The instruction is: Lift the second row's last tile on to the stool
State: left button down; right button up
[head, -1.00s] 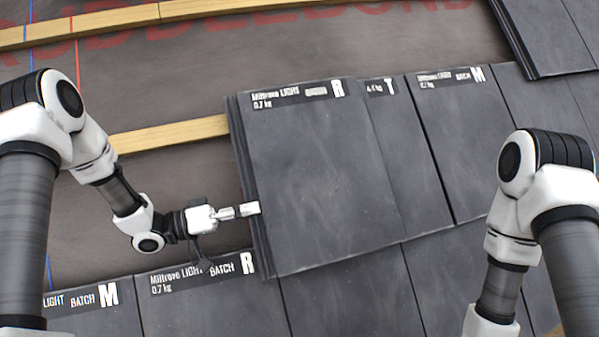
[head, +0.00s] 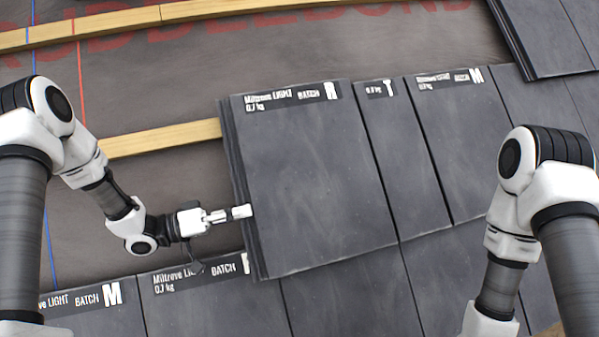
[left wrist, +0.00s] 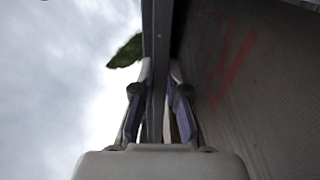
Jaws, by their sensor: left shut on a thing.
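The dark slate tile marked R (head: 315,190) is the leftmost tile of the second row, and its left side shows several layered edges. My left gripper (head: 243,211) is shut on this left edge, near its lower part. In the left wrist view, the fingers (left wrist: 160,85) close on both sides of a thin dark slab (left wrist: 157,40). The tile's right side lies beside the tile marked T (head: 400,160). My right gripper is out of view; only part of its arm shows at the right. I cannot see a stool.
Lower-row tiles (head: 340,300) run along the bottom, below the R tile. Wooden battens (head: 165,138) cross the brown underlay (head: 170,80) at the left, where no tiles lie. More tiles lie at the upper right (head: 540,35).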

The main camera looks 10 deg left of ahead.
pick_arm(q)
jog(key=shift+r, duration=0.2)
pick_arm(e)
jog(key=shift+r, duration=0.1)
pick_arm(q)
jog(key=shift+s+d+r+p, duration=0.1)
jog(key=shift+s+r+p, duration=0.1)
jog(key=shift+r+p, duration=0.4)
jog(key=shift+s+d+r+p, duration=0.2)
jog(key=shift+s+r+p, duration=0.2)
jog(key=shift+r+p, duration=0.15)
jog(key=shift+s+d+r+p, duration=0.15)
jog(key=shift+s+r+p, duration=0.25)
jog(key=shift+p, duration=0.2)
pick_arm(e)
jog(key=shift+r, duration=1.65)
pick_arm(q)
jog(key=shift+w+r, duration=0.1)
jog(key=shift+r, duration=0.05)
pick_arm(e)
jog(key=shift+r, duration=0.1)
